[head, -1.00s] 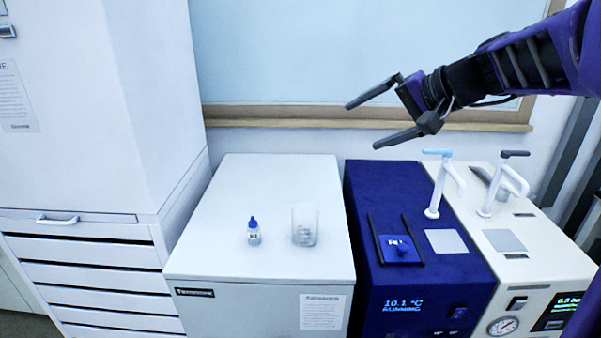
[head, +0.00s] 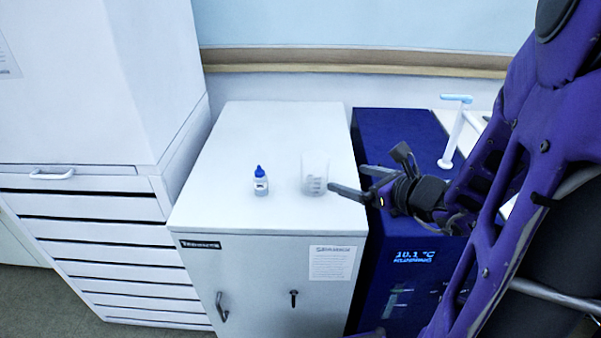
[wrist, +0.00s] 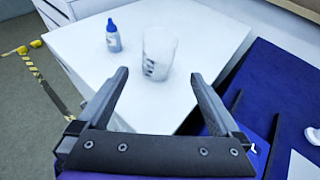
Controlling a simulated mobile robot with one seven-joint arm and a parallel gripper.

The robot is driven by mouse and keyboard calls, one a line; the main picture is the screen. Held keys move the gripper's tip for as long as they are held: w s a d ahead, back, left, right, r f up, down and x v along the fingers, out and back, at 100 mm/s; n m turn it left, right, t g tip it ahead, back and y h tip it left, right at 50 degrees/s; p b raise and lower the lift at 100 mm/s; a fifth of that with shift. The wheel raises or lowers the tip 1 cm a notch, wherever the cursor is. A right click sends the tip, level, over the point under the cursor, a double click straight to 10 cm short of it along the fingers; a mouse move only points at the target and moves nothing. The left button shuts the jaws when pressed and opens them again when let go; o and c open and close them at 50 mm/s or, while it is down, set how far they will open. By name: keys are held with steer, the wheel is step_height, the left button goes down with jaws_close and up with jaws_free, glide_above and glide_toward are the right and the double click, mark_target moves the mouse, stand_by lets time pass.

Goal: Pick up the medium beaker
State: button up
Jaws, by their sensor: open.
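The medium beaker (head: 314,175) is a clear, empty-looking beaker with dark markings. It stands upright on top of the white cabinet (head: 250,130), near its right side. My gripper (head: 352,182) is open and empty, just right of the beaker in the head view, over the cabinet's right edge. In the wrist view the beaker (wrist: 158,53) stands beyond and roughly between the two fingertips of my gripper (wrist: 160,75), apart from them. One finger is partly hard to make out in the head view.
A small bottle with a blue cap (head: 260,181) stands left of the beaker; it also shows in the wrist view (wrist: 113,38). The cabinet's back half is clear.

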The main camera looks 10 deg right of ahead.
mark_target(325, 173)
steer(key=x, duration=0.4)
steer(key=p+x, duration=0.1)
steer(key=x, duration=0.3)
steer(key=p+x, duration=0.1)
steer(key=x, duration=0.3)
steer(key=shift+f, duration=0.3)
steer(key=x, duration=0.4)
steer(key=shift+s+a+f, duration=0.1)
steer(key=shift+s+f, duration=0.05)
steer(key=shift+f, duration=0.2)
steer(key=shift+w+a+f, duration=0.15)
steer(key=shift+w+a, duration=0.05)
steer(key=shift+w, duration=0.3)
steer(key=c, duration=1.2)
steer(key=shift+o, duration=0.2)
